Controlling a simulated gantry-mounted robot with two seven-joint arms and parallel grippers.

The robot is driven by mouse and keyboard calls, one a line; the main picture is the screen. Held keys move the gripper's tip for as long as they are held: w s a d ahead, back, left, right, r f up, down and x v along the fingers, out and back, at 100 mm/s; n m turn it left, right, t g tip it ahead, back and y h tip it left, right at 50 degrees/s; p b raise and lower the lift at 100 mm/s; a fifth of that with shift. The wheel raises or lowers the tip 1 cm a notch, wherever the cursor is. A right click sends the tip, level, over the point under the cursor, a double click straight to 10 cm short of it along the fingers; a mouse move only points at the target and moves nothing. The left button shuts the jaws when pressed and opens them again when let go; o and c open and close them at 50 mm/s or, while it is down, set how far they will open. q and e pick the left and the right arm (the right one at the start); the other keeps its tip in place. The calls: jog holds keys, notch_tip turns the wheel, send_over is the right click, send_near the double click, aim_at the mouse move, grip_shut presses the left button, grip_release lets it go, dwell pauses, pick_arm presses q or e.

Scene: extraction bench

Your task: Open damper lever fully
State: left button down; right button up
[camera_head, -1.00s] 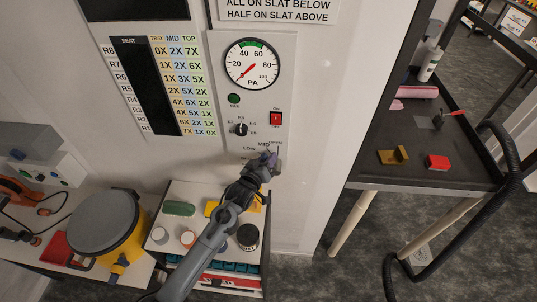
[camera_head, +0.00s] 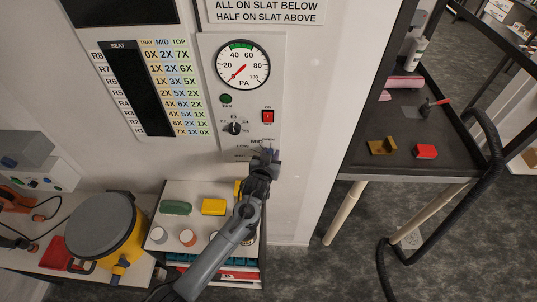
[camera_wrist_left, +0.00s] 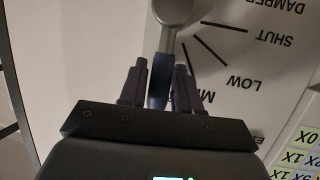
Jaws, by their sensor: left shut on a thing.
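The damper lever (camera_wrist_left: 160,82) shows in the left wrist view as a grey round pivot end with a blue-grey handle. It points past the MID mark on the dial, on the side away from LOW and SHUT. My left gripper (camera_wrist_left: 161,76) has its two dark fingers on either side of the handle and is shut on it. In the head view, my left gripper (camera_head: 265,157) is at the bottom of the gauge panel, just below the MID and OPEN labels, and hides most of the lever. My right gripper is not in view.
The pressure gauge (camera_head: 242,64), with its needle low, a selector knob (camera_head: 234,128) and a red switch (camera_head: 268,116) sit above the lever. A small cart (camera_head: 188,194) with jars and a yellow block stands below. A dark bench (camera_head: 400,160) is at right.

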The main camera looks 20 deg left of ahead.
pick_arm(q)
jog(key=c, duration=0.9)
grip_release()
jog(key=shift+d, duration=0.1)
jog(key=shift+s, duration=0.1)
jog(key=shift+s, duration=0.2)
jog(key=shift+b+v, duration=0.6)
jog(key=shift+v, duration=4.5)
jog(key=shift+r, duration=0.1)
